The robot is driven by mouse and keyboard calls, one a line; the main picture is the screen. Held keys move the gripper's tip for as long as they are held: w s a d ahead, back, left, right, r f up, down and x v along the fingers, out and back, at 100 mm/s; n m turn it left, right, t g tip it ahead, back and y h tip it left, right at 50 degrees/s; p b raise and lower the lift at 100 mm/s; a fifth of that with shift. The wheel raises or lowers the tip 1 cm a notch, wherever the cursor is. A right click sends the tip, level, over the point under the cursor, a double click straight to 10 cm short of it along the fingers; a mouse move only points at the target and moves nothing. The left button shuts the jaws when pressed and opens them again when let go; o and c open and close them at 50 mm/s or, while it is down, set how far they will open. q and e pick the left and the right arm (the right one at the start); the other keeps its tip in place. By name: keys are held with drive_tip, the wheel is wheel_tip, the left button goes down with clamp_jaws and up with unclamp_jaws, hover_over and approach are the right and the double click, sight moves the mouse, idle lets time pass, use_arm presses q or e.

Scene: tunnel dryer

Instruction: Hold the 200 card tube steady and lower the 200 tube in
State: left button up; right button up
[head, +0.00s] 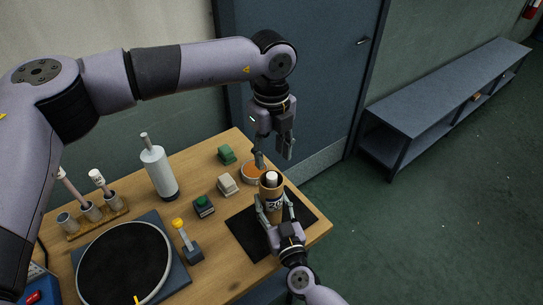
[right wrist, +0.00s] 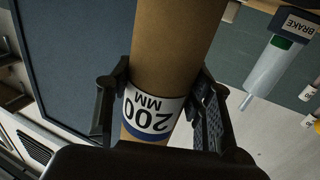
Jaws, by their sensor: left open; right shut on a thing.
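The brown 200 card tube (head: 271,188) stands upright over the black mat at the table's right corner. Its "200 MM" label (right wrist: 152,115) shows in the right wrist view. My right gripper (head: 274,213) is shut around the card tube, one finger on each side. A white rounded end (head: 271,177), perhaps the 200 tube, shows in the card tube's mouth; the rest of it is hidden inside. My left gripper (head: 272,154) is open and empty, just above and behind the card tube, near the orange dish (head: 252,173).
The black mat (head: 246,235) lies under the card tube. A rack (head: 97,222) with white-capped tubes, a grey-white bottle (head: 159,172), small blocks, a yellow-topped lever (head: 188,243) and a round black plate (head: 124,263) fill the table's left and middle. A low bench (head: 445,88) stands right.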

use_arm(q)
drive_tip(key=shift+r, duration=0.2)
use_arm(e)
drive_tip(key=o, duration=1.2)
drive_tip(key=v, duration=1.2)
